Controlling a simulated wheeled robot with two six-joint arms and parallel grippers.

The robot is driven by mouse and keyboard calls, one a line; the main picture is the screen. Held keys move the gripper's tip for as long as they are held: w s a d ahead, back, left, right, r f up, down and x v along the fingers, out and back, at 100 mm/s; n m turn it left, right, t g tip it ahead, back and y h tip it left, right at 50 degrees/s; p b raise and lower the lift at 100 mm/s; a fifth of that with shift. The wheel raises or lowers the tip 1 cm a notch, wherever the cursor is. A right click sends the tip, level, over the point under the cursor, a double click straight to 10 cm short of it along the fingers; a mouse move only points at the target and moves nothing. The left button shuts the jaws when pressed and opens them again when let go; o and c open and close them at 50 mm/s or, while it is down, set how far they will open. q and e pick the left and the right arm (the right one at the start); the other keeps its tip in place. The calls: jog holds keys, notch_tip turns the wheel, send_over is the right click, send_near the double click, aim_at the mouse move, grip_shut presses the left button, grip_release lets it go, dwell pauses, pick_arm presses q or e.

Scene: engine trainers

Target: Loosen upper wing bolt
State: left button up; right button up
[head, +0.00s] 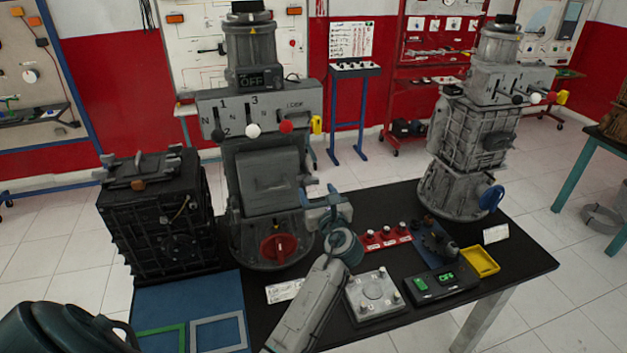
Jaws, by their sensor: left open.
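The middle engine trainer (250,150) is a tall grey gearbox-like unit with a raised plate (270,183) on its front. A small grey part (308,180) sticks out beside the plate's right edge; it may be a wing bolt, but it is too small to be sure. The gripper's body and wrist hide part of the trainer's lower right side. My right gripper is not in view.
Another grey trainer (470,150) stands right. A red switch strip (385,238), a grey knob box (374,295), a green-lit black box (442,283) and a yellow tray (480,262) crowd the black table (525,262).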

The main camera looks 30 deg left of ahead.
aim_at(312, 183)
pick_arm(q)
jog(key=shift+p+x, duration=0.5)
jog(key=shift+x, duration=1.5)
jog(key=c, duration=1)
